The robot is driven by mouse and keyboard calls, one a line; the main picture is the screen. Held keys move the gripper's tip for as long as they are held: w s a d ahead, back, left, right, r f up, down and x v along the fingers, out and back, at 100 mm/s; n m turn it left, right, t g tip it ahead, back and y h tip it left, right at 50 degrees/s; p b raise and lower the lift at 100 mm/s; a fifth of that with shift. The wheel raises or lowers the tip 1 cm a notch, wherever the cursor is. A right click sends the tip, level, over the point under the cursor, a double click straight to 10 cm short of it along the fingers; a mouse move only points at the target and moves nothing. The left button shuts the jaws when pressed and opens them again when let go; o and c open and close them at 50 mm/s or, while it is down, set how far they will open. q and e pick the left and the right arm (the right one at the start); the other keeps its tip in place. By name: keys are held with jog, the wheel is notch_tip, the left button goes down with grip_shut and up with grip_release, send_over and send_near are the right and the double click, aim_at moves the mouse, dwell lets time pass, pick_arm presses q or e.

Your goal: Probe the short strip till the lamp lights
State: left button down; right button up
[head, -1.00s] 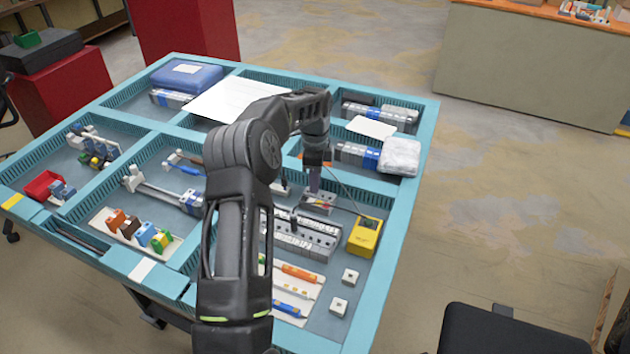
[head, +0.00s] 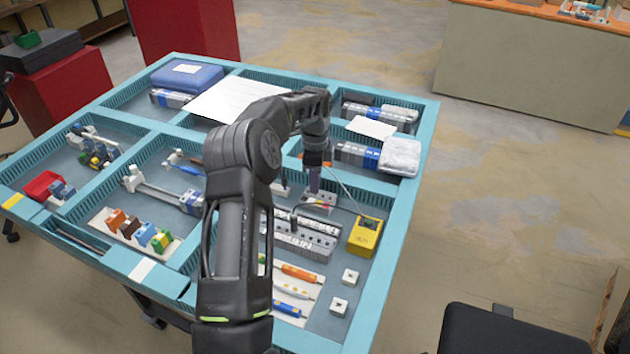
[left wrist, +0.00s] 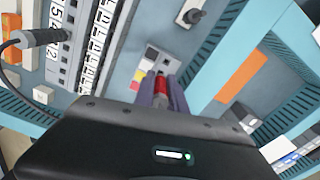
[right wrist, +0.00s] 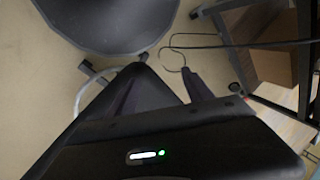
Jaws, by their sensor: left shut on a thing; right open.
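My left gripper (head: 314,186) points down at the short strip (head: 326,203), a small grey block behind the long strips. It is shut on a red probe (left wrist: 162,88), seen between its fingers in the left wrist view. The probe's tip is at or just above the short strip (left wrist: 150,58); I cannot tell whether it touches. A black probe (left wrist: 40,38) stands in a long numbered strip (head: 305,240). The yellow tester (head: 364,238) lies to the right, wired to the probes; its lamp state is not readable. My right gripper (right wrist: 163,70) is open and empty, away from the table.
Two small white sockets (head: 345,290) lie in front of the tester. Several coloured pens (head: 296,274) lie on a white tray nearby. Teal dividers (head: 400,225) edge the compartments. A white bundle (head: 400,157) sits behind at the right.

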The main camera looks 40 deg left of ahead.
pick_arm(q)
jog(key=shift+f+b, duration=0.55)
jog(key=shift+f, duration=0.45)
jog(key=c, duration=1.3)
grip_release()
